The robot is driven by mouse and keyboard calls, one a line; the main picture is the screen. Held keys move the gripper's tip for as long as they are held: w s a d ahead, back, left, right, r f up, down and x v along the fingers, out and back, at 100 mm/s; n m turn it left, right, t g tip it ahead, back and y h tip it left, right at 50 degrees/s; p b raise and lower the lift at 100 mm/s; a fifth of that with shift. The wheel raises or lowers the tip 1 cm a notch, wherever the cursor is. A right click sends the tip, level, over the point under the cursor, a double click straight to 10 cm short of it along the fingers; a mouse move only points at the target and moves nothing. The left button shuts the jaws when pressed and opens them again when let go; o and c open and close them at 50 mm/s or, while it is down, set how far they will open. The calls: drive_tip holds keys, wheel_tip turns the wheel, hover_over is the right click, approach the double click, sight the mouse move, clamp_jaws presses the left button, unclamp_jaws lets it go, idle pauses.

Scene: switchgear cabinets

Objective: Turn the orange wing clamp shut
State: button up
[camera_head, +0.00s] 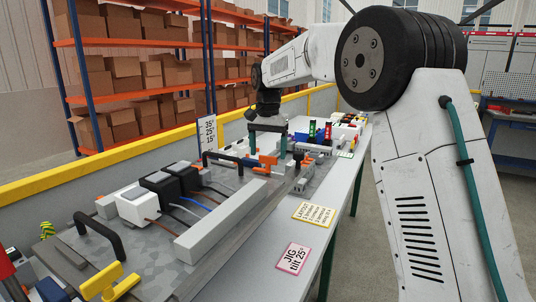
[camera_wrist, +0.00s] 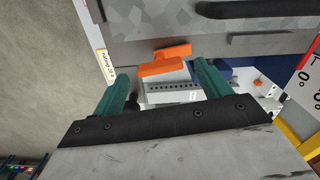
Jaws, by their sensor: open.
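The orange wing clamp (camera_head: 262,162) sits at the far end of the tilted grey jig plate (camera_head: 150,242), near a black handle. In the wrist view the orange clamp (camera_wrist: 165,60) shows as a wing-shaped bar just beyond and between my fingertips. My gripper (camera_head: 268,150) is above the clamp, pointing down, with its two green fingers spread apart. In the wrist view my gripper (camera_wrist: 162,76) has nothing clearly held between its fingers. I cannot tell whether either finger touches the clamp.
A yellow wing clamp (camera_head: 110,284) is at the plate's near end. Black handles (camera_head: 100,236) rise from the plate. White and black modules (camera_head: 140,203) with wires stand beside a long grey duct (camera_head: 222,220). An angle scale sign (camera_head: 207,133) stands behind. Small coloured parts lie farther along the bench.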

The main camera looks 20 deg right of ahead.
drive_tip(key=shift+f, duration=0.9)
drive_tip(key=c, duration=1)
